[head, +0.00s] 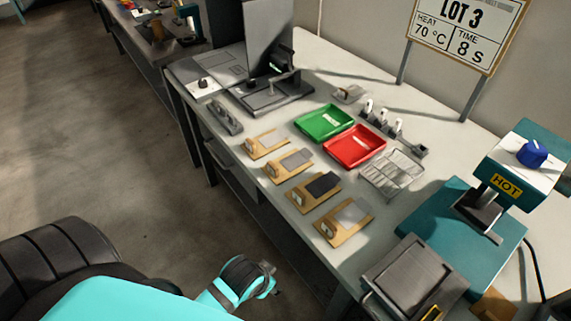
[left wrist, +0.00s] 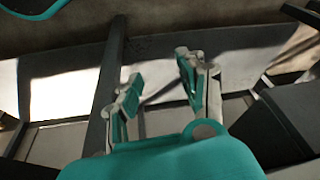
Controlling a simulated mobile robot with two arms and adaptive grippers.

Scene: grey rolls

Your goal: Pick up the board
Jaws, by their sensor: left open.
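Several tan boards lie in a slanting row along the front of the white bench. The farthest board (head: 266,144) and the one after it (head: 287,166) carry grey pads. A third board (head: 314,189) has a dark pad, and the nearest board (head: 343,221) has a light grey pad. Which board the task means cannot be told. My left gripper (head: 268,280) is off the bench's front edge, apart from the boards. In the left wrist view its two fingers (left wrist: 163,88) are spread with nothing between them. My right gripper is not in view.
A green tray (head: 325,122) and a red tray (head: 356,147) sit behind the boards. A wire rack (head: 392,172) is to their right. A teal press marked HOT (head: 507,187) and a grey box (head: 410,276) fill the right end.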

